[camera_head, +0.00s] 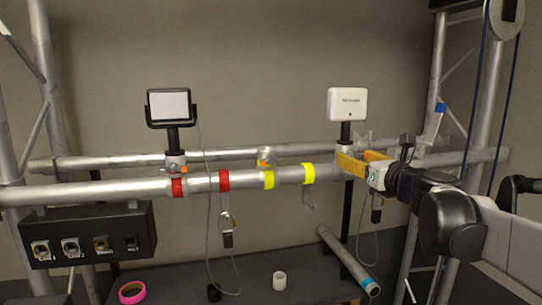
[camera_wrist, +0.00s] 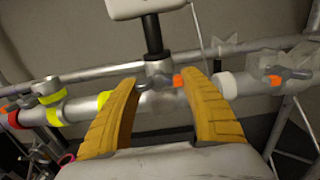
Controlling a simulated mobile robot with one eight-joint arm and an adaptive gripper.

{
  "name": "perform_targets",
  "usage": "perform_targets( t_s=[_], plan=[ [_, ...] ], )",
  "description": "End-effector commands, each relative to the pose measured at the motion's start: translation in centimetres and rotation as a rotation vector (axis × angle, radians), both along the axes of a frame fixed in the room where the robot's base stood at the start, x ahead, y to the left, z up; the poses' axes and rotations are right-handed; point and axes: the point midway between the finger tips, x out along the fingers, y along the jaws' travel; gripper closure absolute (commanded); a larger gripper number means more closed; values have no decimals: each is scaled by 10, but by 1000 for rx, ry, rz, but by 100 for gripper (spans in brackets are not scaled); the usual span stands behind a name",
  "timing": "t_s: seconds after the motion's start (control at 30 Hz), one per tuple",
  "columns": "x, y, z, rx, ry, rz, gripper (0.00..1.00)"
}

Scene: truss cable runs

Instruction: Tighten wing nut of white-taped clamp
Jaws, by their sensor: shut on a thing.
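A white tape band (camera_wrist: 226,85) wraps the pipe just right of my right finger in the wrist view. A grey clamp (camera_wrist: 158,70) under the white box's black post sits between my fingers, with an orange-tipped wing nut (camera_wrist: 178,80) at its front. My gripper (camera_wrist: 160,82) has its two yellow fingers on either side of this wing nut, shut on it. The fingers hide part of the pipe and clamp. In the head view my gripper (camera_head: 352,163) is at the right part of the front pipe, below the white box (camera_head: 347,104).
Another clamp with an orange tip (camera_wrist: 275,79) is right of the white band. Yellow tape (camera_head: 308,173) and red tape (camera_head: 223,181) mark the pipe to the left. A black-framed light (camera_head: 170,107) stands farther left. A loose cable (camera_head: 375,240) hangs below my gripper.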

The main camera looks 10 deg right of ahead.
Motion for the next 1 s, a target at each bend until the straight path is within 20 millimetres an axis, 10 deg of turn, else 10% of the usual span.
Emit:
perform_targets(
  t_s=[0.57, 0.6, 0.67, 1.0],
  plan=[
    [0, 0, 1, 33, 0, 0, 78],
    [0, 0, 1, 32, 0, 0, 39],
    [0, 0, 0, 32, 0, 0, 24],
    [-3, 0, 0, 31, 1, -1, 24]
  ],
)
